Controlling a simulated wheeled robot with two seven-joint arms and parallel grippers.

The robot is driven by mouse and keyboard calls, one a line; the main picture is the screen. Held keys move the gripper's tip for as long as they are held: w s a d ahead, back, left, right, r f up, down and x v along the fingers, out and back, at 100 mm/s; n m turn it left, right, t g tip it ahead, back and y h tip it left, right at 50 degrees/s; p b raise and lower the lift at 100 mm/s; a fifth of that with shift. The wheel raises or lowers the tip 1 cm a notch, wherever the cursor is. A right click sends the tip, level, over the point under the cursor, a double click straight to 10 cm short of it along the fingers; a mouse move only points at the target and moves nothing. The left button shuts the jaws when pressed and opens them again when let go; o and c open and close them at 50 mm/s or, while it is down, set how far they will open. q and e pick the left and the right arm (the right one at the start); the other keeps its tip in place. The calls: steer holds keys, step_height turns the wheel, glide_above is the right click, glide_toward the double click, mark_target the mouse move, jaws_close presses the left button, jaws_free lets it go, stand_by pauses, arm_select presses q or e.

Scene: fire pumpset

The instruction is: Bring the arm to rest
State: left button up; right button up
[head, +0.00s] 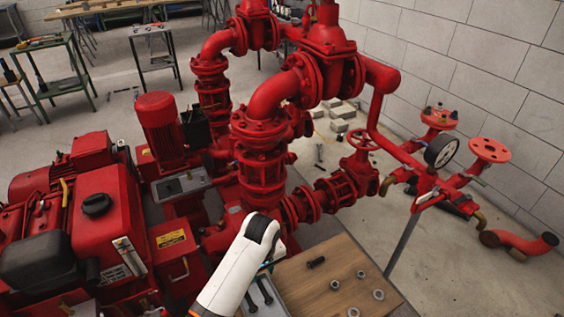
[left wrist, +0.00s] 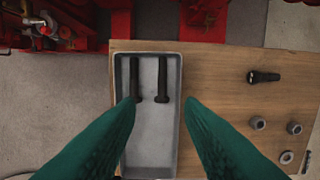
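My left arm (head: 236,272) is white and comes in from the bottom of the head view, hiding most of my left gripper. In the left wrist view my left gripper (left wrist: 160,103) has its two green fingers wide apart with nothing between them. It is above a grey tray (left wrist: 152,150) that holds two dark bolts (left wrist: 134,80) (left wrist: 162,80) lying side by side. The tray is on a wooden board (left wrist: 225,95). In the head view the bolts (head: 265,290) show just right of my arm. My right gripper is in neither view.
A third bolt (head: 316,262) and several nuts and washers (head: 361,274) lie on the board, right of the tray. Red pump pipework (head: 262,150) stands behind, with a red engine (head: 105,220) at left. A pressure gauge (head: 441,151) sticks out at right. Bare floor (head: 460,270) lies at lower right.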

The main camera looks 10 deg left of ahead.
arm_select(q)
steer(key=shift+s, duration=0.1)
steer(key=s+a+r+m+t, duration=0.1)
steer(key=s+a+r+m, duration=0.15)
steer(key=s, duration=0.55)
steer(key=s+a+r+m+t, duration=0.1)
steer(key=s+a+m, duration=0.3)
steer(key=s, duration=0.3)
steer(key=s+a+r+m+t, duration=0.1)
steer(key=s+a+r+m, duration=0.2)
steer(key=s, duration=0.5)
step_height(320, 180, down, 26)
steer(key=s+g, duration=0.1)
steer(key=s+a+f, duration=0.2)
steer(key=s+f, duration=0.6)
steer(key=s+a+f+g, duration=0.1)
steer(key=s+f, duration=0.7)
steer(key=s, duration=0.1)
steer(key=shift+a+f+g, duration=0.3)
steer(key=shift+a+f, duration=0.05)
steer(key=shift+a, duration=0.05)
